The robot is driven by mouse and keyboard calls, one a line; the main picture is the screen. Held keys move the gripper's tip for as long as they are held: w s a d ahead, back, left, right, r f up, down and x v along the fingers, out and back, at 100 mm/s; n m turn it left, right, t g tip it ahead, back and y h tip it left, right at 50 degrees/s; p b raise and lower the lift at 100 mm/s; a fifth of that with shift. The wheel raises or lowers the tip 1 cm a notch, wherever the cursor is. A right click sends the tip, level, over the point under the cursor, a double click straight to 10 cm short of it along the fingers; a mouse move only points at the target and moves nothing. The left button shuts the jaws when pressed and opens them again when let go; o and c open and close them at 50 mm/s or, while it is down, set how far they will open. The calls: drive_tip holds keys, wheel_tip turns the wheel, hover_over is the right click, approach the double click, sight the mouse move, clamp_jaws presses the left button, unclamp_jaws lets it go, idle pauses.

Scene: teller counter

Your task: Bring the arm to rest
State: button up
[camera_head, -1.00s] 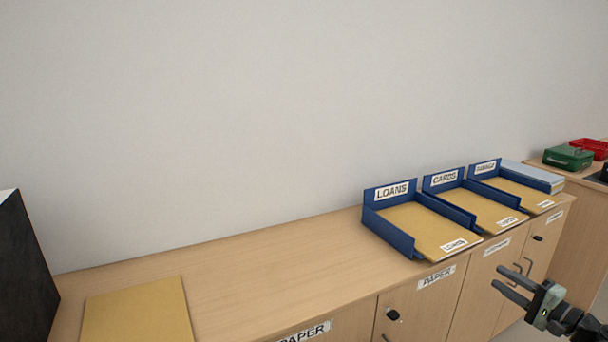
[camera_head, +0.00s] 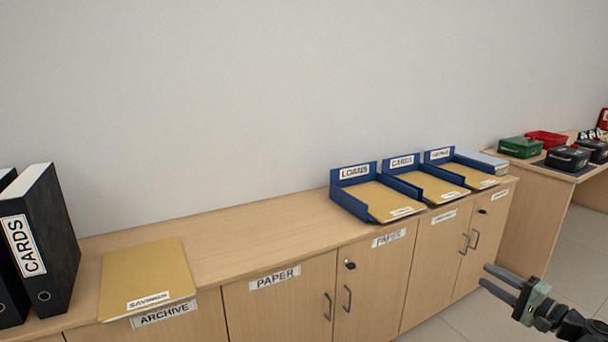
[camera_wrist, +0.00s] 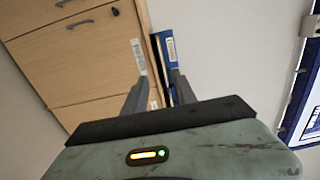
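My gripper (camera_head: 485,276) is at the lower right of the head view, in front of the cabinet doors and below the counter top. Its two fingers are apart with nothing between them. In the wrist view the gripper (camera_wrist: 159,78) also shows a gap between its fingers. Past the fingertips stand the cabinet (camera_wrist: 85,60) and the end of a blue tray (camera_wrist: 166,47), seen turned on its side. The gripper looks clear of both.
Blue trays labelled LOANS (camera_head: 338,206), CARDS (camera_head: 408,191) and a third (camera_head: 452,176) hold tan folders on the counter (camera_head: 240,240). A SAVINGS folder (camera_head: 145,270) lies left, beside black binders (camera_head: 55,235). Cash boxes (camera_head: 520,148) stand on a desk at right. Floor is free at lower right.

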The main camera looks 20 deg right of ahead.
drive_tip(key=w+a+f+n+g+y, duration=0.2)
drive_tip(key=w+a, duration=0.4)
drive_tip(key=a, duration=0.5)
drive_tip(key=w+a+f+n+g+y, duration=0.1)
drive_tip(key=w+a+n+g+y, duration=0.3)
drive_tip(key=a, duration=0.7)
drive_tip(key=w+a+f+n+g+y, duration=0.1)
drive_tip(key=w+a+f, duration=0.1)
drive_tip(key=w+a, duration=0.7)
drive_tip(key=s+a+f+n+g+h, duration=0.1)
drive_tip(key=s+a+f+n+g, duration=0.4)
drive_tip(key=a, duration=0.7)
drive_tip(key=a+f+g+h, duration=0.25)
drive_tip(key=a+f, duration=0.35)
drive_tip(key=a, duration=0.6)
drive_tip(key=s+d+f+n+g+h, duration=0.1)
drive_tip(key=s+f+n+g+h, duration=0.2)
drive_tip(key=s+f+h, duration=0.35)
drive_tip(key=d+h+p, duration=0.1)
drive_tip(key=d+h, duration=0.1)
drive_tip(key=d, duration=0.4)
wheel_tip(320, 180, up, 30)
drive_tip(key=p, duration=3.1)
drive_tip(key=shift+r, duration=0.15)
